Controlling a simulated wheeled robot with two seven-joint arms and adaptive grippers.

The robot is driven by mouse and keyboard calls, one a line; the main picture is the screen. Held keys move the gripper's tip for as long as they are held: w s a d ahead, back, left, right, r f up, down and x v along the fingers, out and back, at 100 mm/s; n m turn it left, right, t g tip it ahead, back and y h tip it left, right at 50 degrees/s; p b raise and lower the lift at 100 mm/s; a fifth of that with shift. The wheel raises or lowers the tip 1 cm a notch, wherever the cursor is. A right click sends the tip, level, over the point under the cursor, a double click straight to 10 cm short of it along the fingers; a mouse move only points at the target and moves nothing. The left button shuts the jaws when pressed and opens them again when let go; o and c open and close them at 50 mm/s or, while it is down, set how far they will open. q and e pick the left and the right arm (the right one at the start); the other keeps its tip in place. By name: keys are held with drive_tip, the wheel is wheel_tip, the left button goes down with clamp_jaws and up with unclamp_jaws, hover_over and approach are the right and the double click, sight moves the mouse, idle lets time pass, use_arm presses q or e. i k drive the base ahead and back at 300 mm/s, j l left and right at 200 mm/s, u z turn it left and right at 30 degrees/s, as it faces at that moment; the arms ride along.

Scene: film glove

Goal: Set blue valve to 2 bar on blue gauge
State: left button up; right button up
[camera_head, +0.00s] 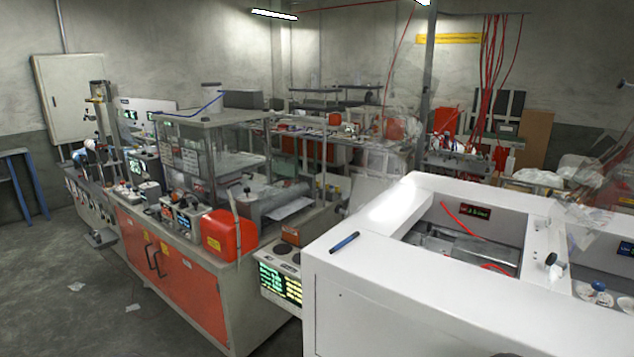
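A small blue knob (598,286), which may be the blue valve, sits at the right on the white machine. Pale round parts lie beside it, too small to tell whether one is the blue gauge. No dial reading can be made out. Another small blue-topped part (79,155) shows at the far left on a long bench. Neither of my grippers is in view.
The large white machine (400,318) fills the right foreground, with a blue pen (344,242) on its top edge. A bench with orange doors (172,272) and a red container (229,234) stands left of it. The floor (55,270) at the left is mostly clear, with paper scraps.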

sight(597, 287)
drive_tip(key=z, duration=1.65)
